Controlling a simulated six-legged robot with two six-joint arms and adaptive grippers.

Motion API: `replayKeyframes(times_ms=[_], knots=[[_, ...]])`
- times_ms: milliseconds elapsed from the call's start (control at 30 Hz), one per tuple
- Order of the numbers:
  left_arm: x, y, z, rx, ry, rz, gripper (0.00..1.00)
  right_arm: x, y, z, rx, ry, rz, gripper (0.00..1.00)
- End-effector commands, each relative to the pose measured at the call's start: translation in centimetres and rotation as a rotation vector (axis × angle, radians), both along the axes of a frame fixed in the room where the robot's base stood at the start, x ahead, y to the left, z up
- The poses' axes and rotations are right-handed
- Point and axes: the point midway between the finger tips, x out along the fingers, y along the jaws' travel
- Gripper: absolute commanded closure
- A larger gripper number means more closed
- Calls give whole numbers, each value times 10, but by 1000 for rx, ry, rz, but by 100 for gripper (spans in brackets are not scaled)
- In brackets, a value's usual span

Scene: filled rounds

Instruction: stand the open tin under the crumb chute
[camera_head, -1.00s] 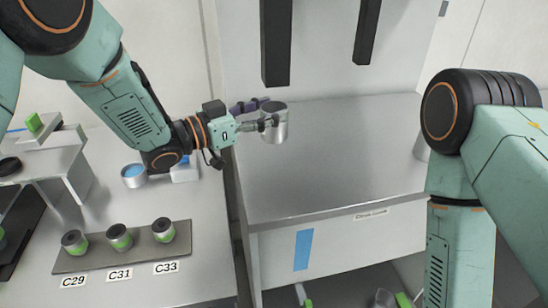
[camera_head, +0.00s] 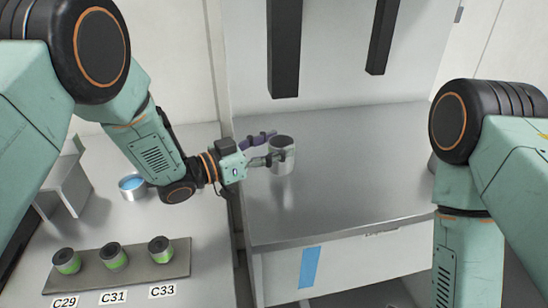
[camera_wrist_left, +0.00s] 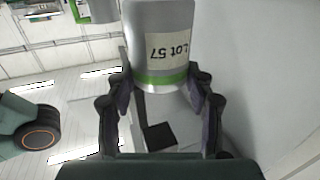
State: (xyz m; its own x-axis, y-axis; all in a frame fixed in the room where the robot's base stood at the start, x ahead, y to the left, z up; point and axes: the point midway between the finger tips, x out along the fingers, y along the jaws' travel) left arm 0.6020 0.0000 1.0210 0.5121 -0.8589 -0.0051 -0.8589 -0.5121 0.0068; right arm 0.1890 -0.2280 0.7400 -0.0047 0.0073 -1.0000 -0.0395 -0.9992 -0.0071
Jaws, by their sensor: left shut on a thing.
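My left gripper (camera_head: 272,157) is shut on the tin (camera_head: 282,164), a silvery upright cylinder with a dark-looking top. In the left wrist view the tin (camera_wrist_left: 160,30) shows a "LOT 57" label and a green band between the fingers. In the head view the tin appears below the lower end of the left dark chute (camera_head: 285,55), with a gap between them. A second dark chute (camera_head: 383,35) hangs to the right. I cannot tell which one is the crumb chute, or whether the tin touches the metal counter (camera_head: 340,190). My right gripper is out of view.
On the left bench, a grey tray (camera_head: 136,264) holds several dark-topped, green-banded containers behind labels C29, C31 and C33. A round tin with blue contents (camera_head: 132,188) stands behind it. A blue strip (camera_head: 310,267) marks the counter front. The counter's middle is clear.

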Motion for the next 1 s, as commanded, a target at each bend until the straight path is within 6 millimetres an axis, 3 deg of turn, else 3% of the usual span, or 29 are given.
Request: replayKeyframes(times_ms=[200,500,533,800,1000], knots=[[1,0,-30,-1,1,0,79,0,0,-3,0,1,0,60],[3,0,-32,0,0,0,79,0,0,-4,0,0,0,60],[3,0,-32,-1,1,0,45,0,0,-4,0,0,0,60],[3,0,-31,-1,1,0,24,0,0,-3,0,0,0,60],[3,0,-31,-1,1,0,24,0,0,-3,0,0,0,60]])
